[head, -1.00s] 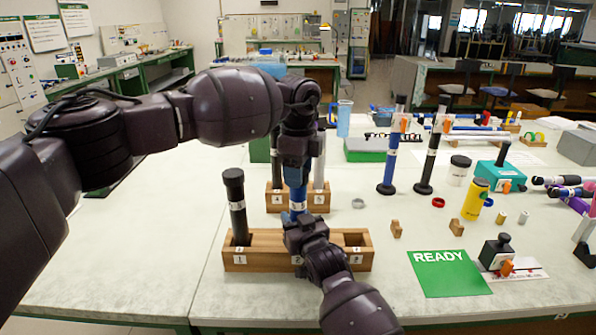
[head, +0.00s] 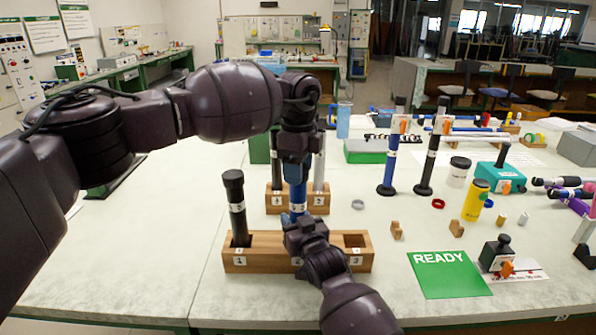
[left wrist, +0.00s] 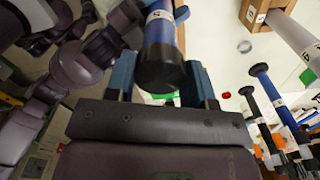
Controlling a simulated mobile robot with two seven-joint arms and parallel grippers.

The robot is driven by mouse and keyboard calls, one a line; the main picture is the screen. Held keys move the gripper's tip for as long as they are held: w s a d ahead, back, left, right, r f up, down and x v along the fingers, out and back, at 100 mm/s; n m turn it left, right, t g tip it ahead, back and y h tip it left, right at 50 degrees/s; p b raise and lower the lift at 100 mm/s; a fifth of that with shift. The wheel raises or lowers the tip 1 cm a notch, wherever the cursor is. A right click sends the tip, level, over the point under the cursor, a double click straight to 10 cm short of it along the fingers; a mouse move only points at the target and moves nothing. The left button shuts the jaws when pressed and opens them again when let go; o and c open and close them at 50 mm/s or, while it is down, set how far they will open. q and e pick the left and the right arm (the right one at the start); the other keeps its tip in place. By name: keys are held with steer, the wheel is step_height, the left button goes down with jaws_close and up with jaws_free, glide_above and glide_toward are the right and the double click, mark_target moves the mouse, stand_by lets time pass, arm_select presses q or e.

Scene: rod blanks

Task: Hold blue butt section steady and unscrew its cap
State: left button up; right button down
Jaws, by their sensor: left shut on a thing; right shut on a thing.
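The blue butt section (head: 298,196) stands upright in the middle slot of the front wooden rack (head: 240,259), with a white band around it. My left gripper (head: 297,181) points down from above and is shut on its cap, which it hides in the head view. In the left wrist view the black cap (left wrist: 161,72) lies between my two blue fingers, with the blue tube beyond it. My right gripper (head: 299,221) is shut on the section lower down, just above the rack, and hides that part.
A black rod (head: 236,205) leans in slot 1; slot 3 is empty. A second rack (head: 275,201) stands behind. To the right are a blue upright rod (head: 389,165), a yellow container (head: 475,201), small wooden blocks and a green READY mat (head: 450,275).

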arm_select(q)
steer(key=shift+r, duration=0.55)
arm_select(e)
steer(key=shift+f, duration=0.1)
arm_select(q)
steer(key=shift+r, duration=0.1)
steer(key=shift+r, duration=1.95)
arm_select(e)
steer(key=c, duration=0.6)
jaws_free()
steer(key=shift+o, duration=0.2)
